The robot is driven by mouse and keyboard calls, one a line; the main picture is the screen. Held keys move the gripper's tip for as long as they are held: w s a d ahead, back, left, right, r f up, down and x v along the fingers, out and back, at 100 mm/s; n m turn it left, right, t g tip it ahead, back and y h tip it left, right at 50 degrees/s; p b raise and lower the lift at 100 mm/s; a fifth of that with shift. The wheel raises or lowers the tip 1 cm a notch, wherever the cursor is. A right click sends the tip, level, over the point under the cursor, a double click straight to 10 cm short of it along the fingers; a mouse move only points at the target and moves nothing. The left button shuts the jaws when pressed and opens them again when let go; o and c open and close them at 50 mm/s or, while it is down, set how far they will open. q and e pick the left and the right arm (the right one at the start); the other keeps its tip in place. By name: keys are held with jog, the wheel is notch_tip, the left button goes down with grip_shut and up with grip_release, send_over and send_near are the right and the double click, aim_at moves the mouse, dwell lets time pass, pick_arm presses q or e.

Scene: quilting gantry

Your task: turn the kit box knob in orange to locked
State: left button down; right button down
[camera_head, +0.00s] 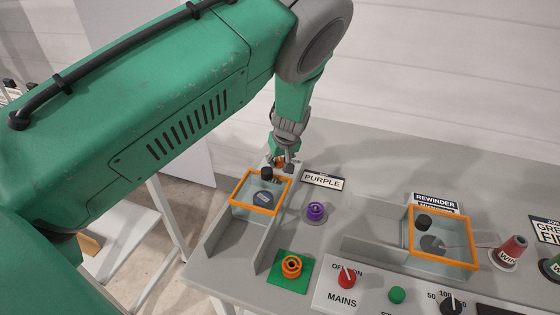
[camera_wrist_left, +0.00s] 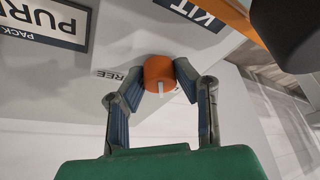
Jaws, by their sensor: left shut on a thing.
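The orange kit box knob (camera_wrist_left: 160,70) is a short round knob with a white pointer mark, which points down and slightly right in the left wrist view. My left gripper (camera_wrist_left: 156,80) is shut on it, with a fingertip on either side. An upside-down "FREE" label (camera_wrist_left: 119,75) lies left of the knob, and a "KIT" label (camera_wrist_left: 198,12) lies above right. No "locked" label can be read. In the head view my left gripper (camera_head: 281,163) reaches down behind an orange-rimmed clear box (camera_head: 245,207), and mostly hides the knob. My right gripper is not in view.
A "PURPLE" sign (camera_head: 322,181) and a purple spool (camera_head: 316,211) stand right of the box. An orange spool (camera_head: 291,265) sits on a green plate in front. A second orange-rimmed box (camera_head: 473,245) and a red mains knob (camera_head: 347,277) are further right.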

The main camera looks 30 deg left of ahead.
pick_arm(q)
jog(key=shift+w+r, duration=0.1)
jog(key=shift+w, duration=0.1)
jog(key=c, duration=1.3)
grip_release()
jog(key=shift+o, duration=0.2)
jog(key=v, duration=0.7)
jog(key=shift+d, duration=0.15)
